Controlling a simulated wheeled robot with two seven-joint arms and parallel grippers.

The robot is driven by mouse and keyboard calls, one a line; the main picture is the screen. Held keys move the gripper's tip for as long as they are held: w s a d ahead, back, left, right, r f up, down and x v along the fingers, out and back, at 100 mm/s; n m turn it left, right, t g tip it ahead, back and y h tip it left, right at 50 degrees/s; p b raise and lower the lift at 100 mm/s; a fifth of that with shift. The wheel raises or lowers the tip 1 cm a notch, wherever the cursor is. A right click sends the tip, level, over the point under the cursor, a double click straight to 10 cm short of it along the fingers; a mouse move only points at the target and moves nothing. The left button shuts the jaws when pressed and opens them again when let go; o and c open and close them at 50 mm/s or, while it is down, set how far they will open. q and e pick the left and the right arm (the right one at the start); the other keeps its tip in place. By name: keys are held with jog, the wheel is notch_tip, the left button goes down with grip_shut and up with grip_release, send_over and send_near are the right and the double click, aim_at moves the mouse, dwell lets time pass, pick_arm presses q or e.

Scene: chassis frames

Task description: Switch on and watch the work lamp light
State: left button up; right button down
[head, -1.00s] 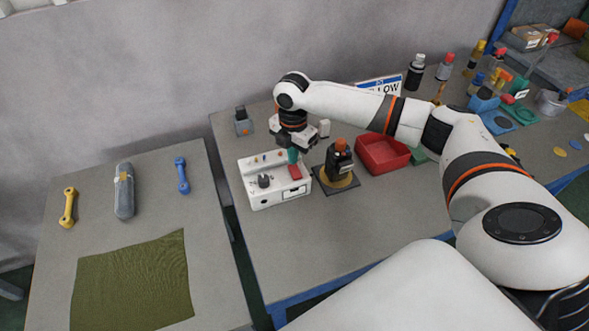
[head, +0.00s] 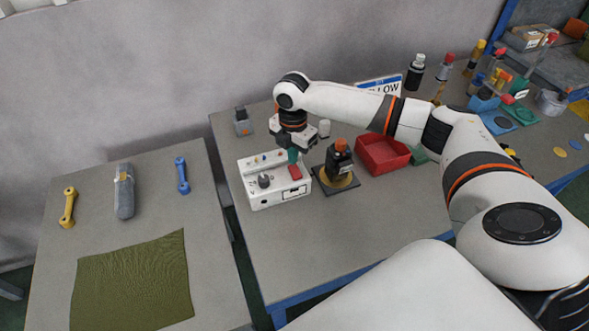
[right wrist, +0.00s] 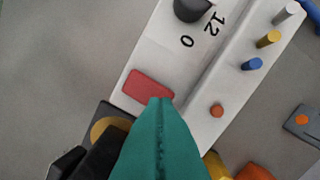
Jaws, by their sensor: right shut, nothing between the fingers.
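The white control box (head: 270,196) stands on the right-hand table. It has a black knob (head: 264,181) with "0" and "12" beside it and a red switch (head: 295,172). My right gripper (head: 293,160), with teal fingers, is shut and empty, pointing down at the red switch. In the right wrist view its fingertips (right wrist: 160,101) overlap the edge of the red switch (right wrist: 148,86); whether they touch it I cannot tell. I cannot make out a lit lamp. A small grey block with an orange spot (head: 243,122) stands behind the box. My left gripper is not in view.
A red tray (head: 383,154) lies further right. Several bottles stand at the back. The left table (head: 90,220) holds handles and a green cloth (head: 133,283).

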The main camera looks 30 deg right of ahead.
aim_at(293, 167)
jog(key=shift+f, duration=0.95)
dwell(0.8)
notch_tip(293, 167, up, 7)
jog(key=p, duration=0.7)
jog(key=shift+r+p, duration=0.1)
jog(key=shift+p, duration=0.3)
dwell(0.4)
